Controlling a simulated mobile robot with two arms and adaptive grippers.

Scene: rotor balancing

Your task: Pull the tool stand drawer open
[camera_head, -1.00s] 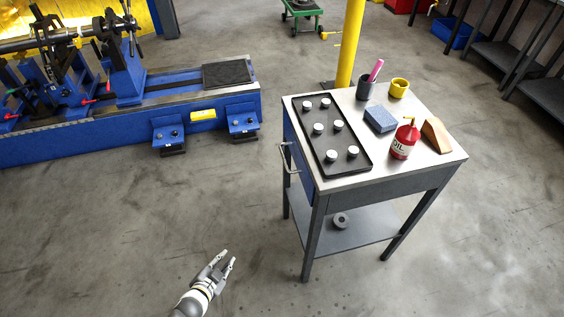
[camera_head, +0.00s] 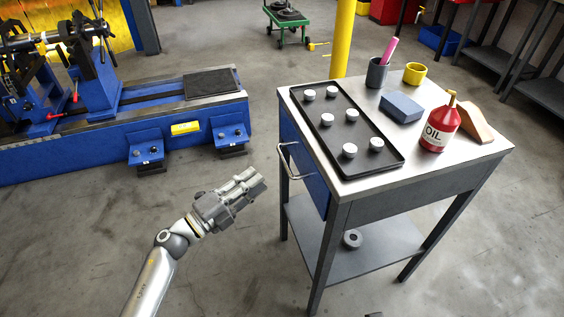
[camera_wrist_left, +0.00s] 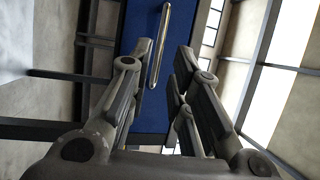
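The tool stand (camera_head: 405,188) stands right of centre in the head view. Its blue drawer (camera_head: 312,180) faces left and looks shut, with a silver bar handle (camera_head: 283,162). My left gripper (camera_head: 256,182) is just left of the handle, apart from it and pointing toward it. In the left wrist view the fingers (camera_wrist_left: 161,75) are spread with nothing between them at the tips. The handle (camera_wrist_left: 160,45) shows ahead between the fingertips, against the blue drawer front (camera_wrist_left: 135,30). At the bottom edge of the head view a small dark part (camera_head: 374,314) shows; I cannot tell what it is.
On the stand top are a black tray (camera_head: 376,163) with several white-topped weights, a red oil can (camera_head: 440,124), a blue block (camera_head: 401,106), a wooden wedge (camera_head: 476,124) and two cups. A blue machine base (camera_head: 70,158) is at left. The floor between is clear.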

